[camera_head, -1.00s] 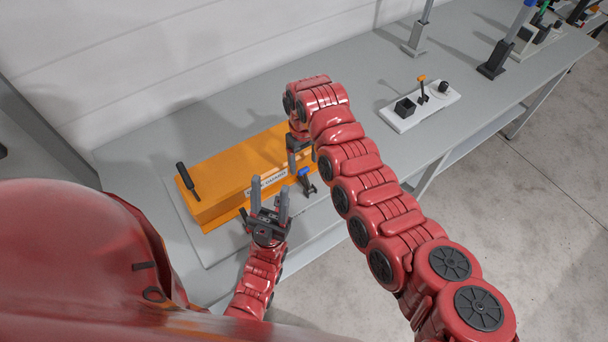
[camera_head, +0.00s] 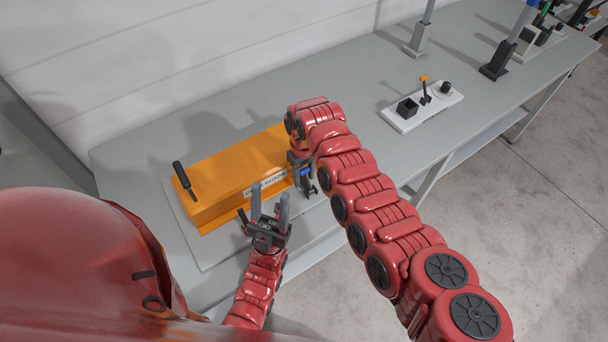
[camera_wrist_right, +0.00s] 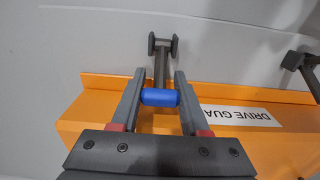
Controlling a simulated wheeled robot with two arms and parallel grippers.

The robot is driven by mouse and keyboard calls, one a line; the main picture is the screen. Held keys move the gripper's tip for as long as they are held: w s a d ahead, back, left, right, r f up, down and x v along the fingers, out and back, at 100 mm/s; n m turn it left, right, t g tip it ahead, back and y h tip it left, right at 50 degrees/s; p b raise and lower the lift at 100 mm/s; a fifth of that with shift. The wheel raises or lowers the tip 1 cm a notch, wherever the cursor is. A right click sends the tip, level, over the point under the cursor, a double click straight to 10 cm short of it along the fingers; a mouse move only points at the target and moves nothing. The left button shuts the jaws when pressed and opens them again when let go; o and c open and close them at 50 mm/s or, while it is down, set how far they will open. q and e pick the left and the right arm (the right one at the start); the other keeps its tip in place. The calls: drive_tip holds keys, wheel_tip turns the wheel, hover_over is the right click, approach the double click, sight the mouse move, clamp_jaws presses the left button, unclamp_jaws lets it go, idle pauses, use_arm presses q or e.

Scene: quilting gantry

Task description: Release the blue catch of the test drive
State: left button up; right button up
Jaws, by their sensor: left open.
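The orange drive guard box (camera_head: 230,172) lies on the bench; the wrist view shows its "DRIVE GUA..." label (camera_wrist_right: 240,115). The catch with a blue grip (camera_wrist_right: 160,97) is at the box's front edge, its dark stem pointing away from the box. My right gripper (camera_wrist_right: 160,88) has its fingers on either side of the blue grip; the finger gaps are very small, and firm contact cannot be told. In the head view my right gripper (camera_head: 303,175) partly hides the catch. My left gripper (camera_head: 269,203) is open and empty, in front of the box.
A black handle (camera_head: 184,180) stands on the box's left end. A dark lever (camera_head: 243,216) is at its front left and shows in the wrist view (camera_wrist_right: 295,60). A white plate (camera_head: 422,108) with small fixtures lies farther right. The bench (camera_head: 380,70) between is clear.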

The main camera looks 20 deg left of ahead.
clamp_jaws()
idle(1.0)
